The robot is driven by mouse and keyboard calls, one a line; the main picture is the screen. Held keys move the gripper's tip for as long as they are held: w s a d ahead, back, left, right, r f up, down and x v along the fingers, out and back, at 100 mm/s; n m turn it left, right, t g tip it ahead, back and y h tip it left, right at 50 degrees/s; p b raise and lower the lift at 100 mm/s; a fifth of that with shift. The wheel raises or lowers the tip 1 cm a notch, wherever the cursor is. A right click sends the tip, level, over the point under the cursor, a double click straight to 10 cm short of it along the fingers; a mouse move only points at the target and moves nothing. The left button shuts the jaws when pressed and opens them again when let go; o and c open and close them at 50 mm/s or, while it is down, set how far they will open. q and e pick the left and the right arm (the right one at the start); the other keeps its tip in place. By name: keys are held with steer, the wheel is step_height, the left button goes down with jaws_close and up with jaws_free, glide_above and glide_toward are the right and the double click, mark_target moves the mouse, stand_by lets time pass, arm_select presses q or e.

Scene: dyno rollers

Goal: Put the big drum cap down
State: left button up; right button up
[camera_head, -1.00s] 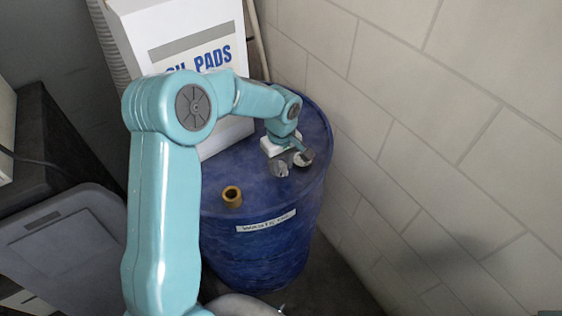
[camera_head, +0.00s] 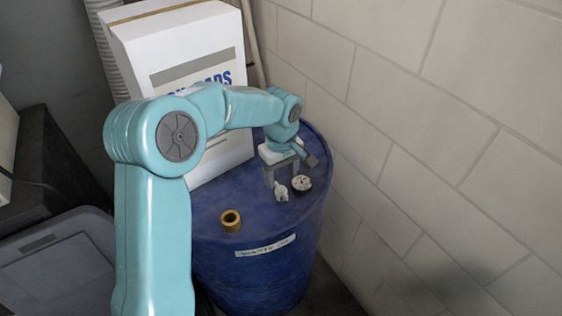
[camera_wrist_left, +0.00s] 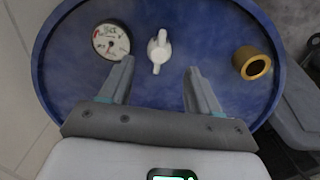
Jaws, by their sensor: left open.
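A small white winged piece, which looks like the drum cap (camera_head: 281,192), lies on top of the blue drum (camera_head: 254,252). In the left wrist view the cap (camera_wrist_left: 159,51) shows between and just beyond my fingertips, touching neither. My left gripper (camera_head: 284,178) is open and empty, pointing down just above the cap. In the left wrist view its two fingers (camera_wrist_left: 160,72) stand wide apart. A brass-coloured open fitting (camera_head: 231,220) stands on the drum top, and also shows in the left wrist view (camera_wrist_left: 252,63). My right gripper is out of view.
A round white-faced gauge (camera_wrist_left: 111,40) is beside the cap on the drum top, close to one finger. A tall white box (camera_head: 190,45) stands behind my arm. A block wall (camera_head: 440,130) runs close along the right. A grey bin (camera_head: 60,262) stands at left.

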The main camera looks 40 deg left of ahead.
mark_target(281, 189)
arm_select(q)
step_height(281, 189, up, 6)
steer(key=shift+r, duration=0.25)
stand_by(0.5)
